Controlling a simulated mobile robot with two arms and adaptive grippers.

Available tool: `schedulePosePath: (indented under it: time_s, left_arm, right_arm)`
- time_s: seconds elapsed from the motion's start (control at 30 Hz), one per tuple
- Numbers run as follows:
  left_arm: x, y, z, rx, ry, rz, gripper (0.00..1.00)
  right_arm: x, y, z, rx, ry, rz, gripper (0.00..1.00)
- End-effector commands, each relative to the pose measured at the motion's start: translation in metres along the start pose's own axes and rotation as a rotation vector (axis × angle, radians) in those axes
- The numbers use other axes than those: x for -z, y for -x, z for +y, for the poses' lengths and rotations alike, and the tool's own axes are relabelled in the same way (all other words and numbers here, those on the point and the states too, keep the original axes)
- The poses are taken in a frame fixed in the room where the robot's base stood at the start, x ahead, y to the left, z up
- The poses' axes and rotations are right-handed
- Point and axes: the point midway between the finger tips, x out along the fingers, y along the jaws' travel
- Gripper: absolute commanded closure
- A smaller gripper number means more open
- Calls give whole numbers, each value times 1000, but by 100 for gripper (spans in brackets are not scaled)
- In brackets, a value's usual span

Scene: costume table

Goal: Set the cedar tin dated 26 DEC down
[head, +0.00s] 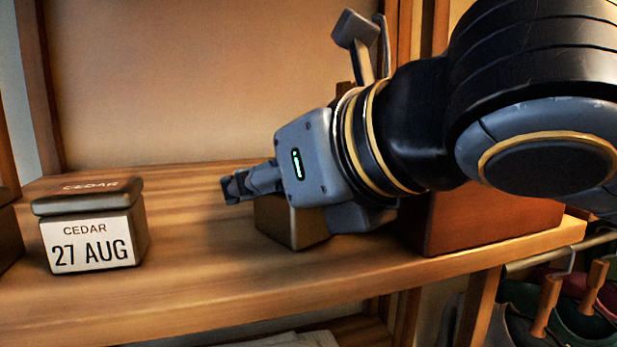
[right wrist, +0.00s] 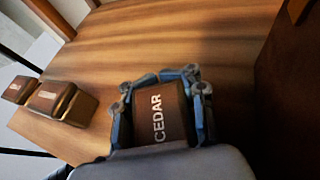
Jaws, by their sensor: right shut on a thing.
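My right gripper (head: 238,187) reaches in from the right, low over the wooden shelf. In the right wrist view its fingers (right wrist: 160,85) are shut around a dark-lidded tin (right wrist: 158,120) marked CEDAR. In the head view the lower part of this held tin (head: 292,222) shows beneath the gripper, at or close to the shelf top; I cannot tell if it touches. Its date label is not visible. Another cedar tin (head: 90,228), with a label reading 27 AUG, stands upright on the shelf to the left, apart from the gripper. My left gripper is not in view.
The wooden shelf (head: 190,285) is clear between the two tins. A reddish-brown box (head: 480,218) stands close on the right, under my arm. Part of another dark box (head: 8,235) shows at the left edge. A rail with hangers (head: 548,305) is below right.

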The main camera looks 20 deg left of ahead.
Motion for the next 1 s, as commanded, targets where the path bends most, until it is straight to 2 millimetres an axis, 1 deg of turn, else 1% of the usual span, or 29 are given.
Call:
schedulePosePath:
  time_s: [0.07, 0.2, 0.23, 0.27, 0.3, 0.37, 0.4, 0.67, 0.77, 0.87, 1.0]
  left_arm:
    - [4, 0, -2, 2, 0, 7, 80]
    - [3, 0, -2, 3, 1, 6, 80]
    - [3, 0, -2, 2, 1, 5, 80]
    - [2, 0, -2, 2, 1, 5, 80]
    - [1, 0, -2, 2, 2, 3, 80]
    - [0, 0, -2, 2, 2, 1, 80]
    - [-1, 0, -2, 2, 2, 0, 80]
    - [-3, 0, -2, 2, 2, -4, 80]
    - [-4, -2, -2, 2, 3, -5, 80]
    - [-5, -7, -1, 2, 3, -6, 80]
    - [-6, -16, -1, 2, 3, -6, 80]
  right_arm:
    - [0, 0, 0, 0, 0, 1, 100]
    - [2, -1, 0, 0, 0, 1, 100]
    - [2, -1, 0, 0, 0, 1, 68]
    - [2, -1, 0, 0, 0, 1, 61]
    - [2, -1, 0, 0, 0, 2, 53]
    - [2, -1, 0, 0, 0, 2, 41]
    - [1, -1, 0, 0, 0, 2, 37]
    - [1, -1, 0, 0, 0, 1, 37]
    - [0, 2, 0, 1, 0, 0, 37]
    - [1, 14, 0, 1, 1, -2, 37]
    - [2, 39, 0, 2, -1, -3, 37]
